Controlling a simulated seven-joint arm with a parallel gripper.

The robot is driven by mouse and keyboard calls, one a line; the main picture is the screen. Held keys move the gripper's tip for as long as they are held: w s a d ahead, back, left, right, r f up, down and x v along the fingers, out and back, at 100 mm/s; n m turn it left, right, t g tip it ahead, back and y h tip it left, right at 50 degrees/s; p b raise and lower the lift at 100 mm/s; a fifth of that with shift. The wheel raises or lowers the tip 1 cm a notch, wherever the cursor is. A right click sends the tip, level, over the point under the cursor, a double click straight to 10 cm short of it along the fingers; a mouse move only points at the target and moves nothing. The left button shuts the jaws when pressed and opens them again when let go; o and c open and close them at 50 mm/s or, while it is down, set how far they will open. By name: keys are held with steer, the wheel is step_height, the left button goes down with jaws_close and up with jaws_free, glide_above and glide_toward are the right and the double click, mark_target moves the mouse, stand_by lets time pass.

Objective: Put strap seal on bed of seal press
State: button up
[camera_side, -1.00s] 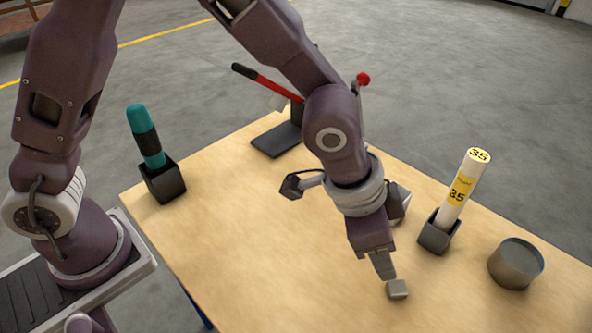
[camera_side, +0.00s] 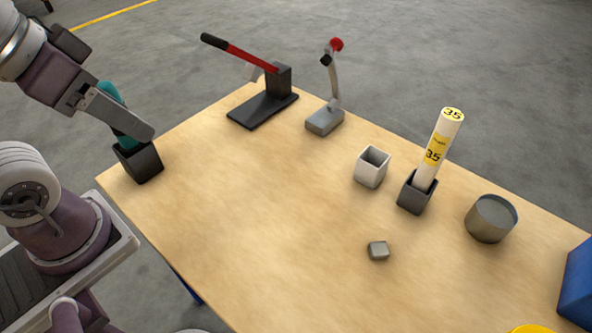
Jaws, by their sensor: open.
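A small grey metal piece (camera_side: 378,251), which looks like the strap seal, lies alone on the wooden table. A black press with a red lever (camera_side: 238,53) stands at the far edge; its flat dark bed (camera_side: 258,111) is empty. I take this to be the seal press. My gripper (camera_side: 142,131) is open at the upper left, far from the grey piece. Its finger overlaps a teal and black handled tool (camera_side: 112,98) standing in a black holder (camera_side: 140,164). I cannot tell whether they touch.
A grey-based lever with a red knob (camera_side: 325,121) stands right of the press. A white square cup (camera_side: 372,167), a tube marked 35 (camera_side: 438,150) in a dark holder (camera_side: 417,195), a round metal tin (camera_side: 491,218) and a blue box (camera_side: 578,285) line the right. The middle is clear.

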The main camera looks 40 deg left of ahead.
steer(key=w+d+f+m, duration=0.2)
steer(key=w+d, duration=0.2)
steer(key=w, duration=0.6)
steer(key=m+h, duration=0.6)
steer(key=m, duration=0.1)
glide_toward(378, 248)
steer(key=shift+w+d+f, duration=0.3)
steer(key=shift+d+f, duration=0.25)
steer(key=shift+d, duration=0.1)
steer(key=x, duration=0.6)
steer(key=shift+w+a+f, duration=0.1)
steer(key=shift+w+f, duration=0.05)
steer(key=shift+f, duration=0.15)
steer(key=shift+c, duration=0.4)
jaws_close()
